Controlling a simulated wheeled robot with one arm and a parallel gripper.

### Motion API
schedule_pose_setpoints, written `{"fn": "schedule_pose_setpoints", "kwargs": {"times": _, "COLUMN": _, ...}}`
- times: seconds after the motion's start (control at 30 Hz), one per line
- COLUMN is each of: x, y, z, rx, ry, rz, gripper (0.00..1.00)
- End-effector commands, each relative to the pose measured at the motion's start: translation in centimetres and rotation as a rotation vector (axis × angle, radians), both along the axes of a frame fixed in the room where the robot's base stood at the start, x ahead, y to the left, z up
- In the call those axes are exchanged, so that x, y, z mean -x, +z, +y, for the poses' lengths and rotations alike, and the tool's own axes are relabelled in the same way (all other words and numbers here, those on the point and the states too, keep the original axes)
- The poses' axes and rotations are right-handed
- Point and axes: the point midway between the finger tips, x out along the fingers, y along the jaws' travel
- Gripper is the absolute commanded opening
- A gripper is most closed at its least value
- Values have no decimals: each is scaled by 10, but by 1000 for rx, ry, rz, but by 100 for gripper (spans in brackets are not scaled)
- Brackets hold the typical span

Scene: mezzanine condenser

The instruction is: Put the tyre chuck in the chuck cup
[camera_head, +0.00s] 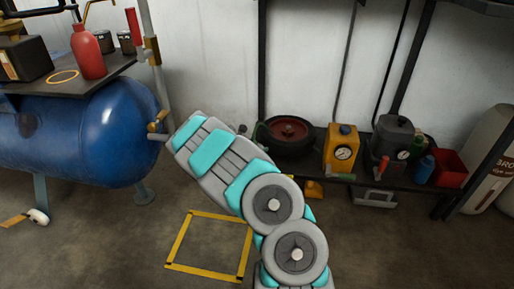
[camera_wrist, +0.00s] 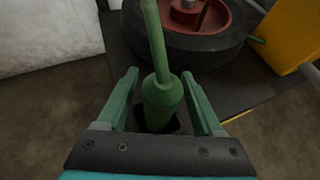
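A green, bottle-shaped piece with a long thin neck (camera_wrist: 162,88), which looks like the tyre chuck, stands between the fingers in the wrist view. Its lower end meets a dark, square-edged holder or opening (camera_wrist: 186,128); whether this is the chuck cup I cannot tell. My gripper (camera_wrist: 160,76) has its two green fingers apart on either side of the piece, with narrow gaps visible.
A dark tyre with a red hub (camera_head: 290,130) lies on the shelf just beyond my gripper. To its right are a yellow gauge box (camera_head: 342,141), a grey gauge unit (camera_head: 393,133) and a red bin (camera_head: 449,166). A blue tank (camera_head: 85,135) stands left. The floor in front is open.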

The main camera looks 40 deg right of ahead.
Motion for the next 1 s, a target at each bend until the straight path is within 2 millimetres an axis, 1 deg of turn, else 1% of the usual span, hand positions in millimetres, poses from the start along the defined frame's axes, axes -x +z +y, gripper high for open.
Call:
{"fn": "schedule_pose_setpoints", "kwargs": {"times": 0.27, "x": 0, "y": 3, "z": 0, "rx": 0, "ry": 0, "rz": 0, "gripper": 68}}
{"fn": "schedule_pose_setpoints", "kwargs": {"times": 0.37, "x": 1, "y": 7, "z": 8, "rx": 1, "ry": 2, "rz": 2, "gripper": 68}}
{"fn": "schedule_pose_setpoints", "kwargs": {"times": 0.8, "x": 20, "y": 46, "z": 75, "rx": 0, "ry": 4, "rz": 0, "gripper": 68}}
{"fn": "schedule_pose_setpoints", "kwargs": {"times": 1.0, "x": 28, "y": 57, "z": 94, "rx": 1, "ry": 1, "rz": 0, "gripper": 68}}
